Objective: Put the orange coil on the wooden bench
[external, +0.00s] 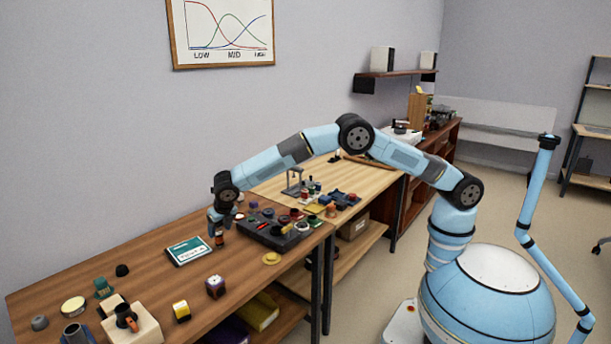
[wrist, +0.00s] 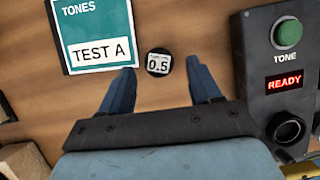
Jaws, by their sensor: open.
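My gripper (external: 217,225) is open over the dark brown bench (external: 140,262). In the wrist view its two fingertips (wrist: 160,72) are apart, on either side of a small round dark-topped piece (wrist: 158,70) labelled 0.5. In the external view this piece (external: 220,241) stands upright below the fingers, with some orange-brown on its side. I cannot tell surely that it is the orange coil. An orange part (external: 132,324) also shows on a pale block at the front left. A lighter wooden bench (external: 266,187) stands behind, to the right.
A teal TEST A card (external: 188,251) lies left of my gripper. A dark console (external: 268,232) with knobs stands close on the right; its READY light (wrist: 284,82) is lit. Several small parts crowd the lighter bench's near end.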

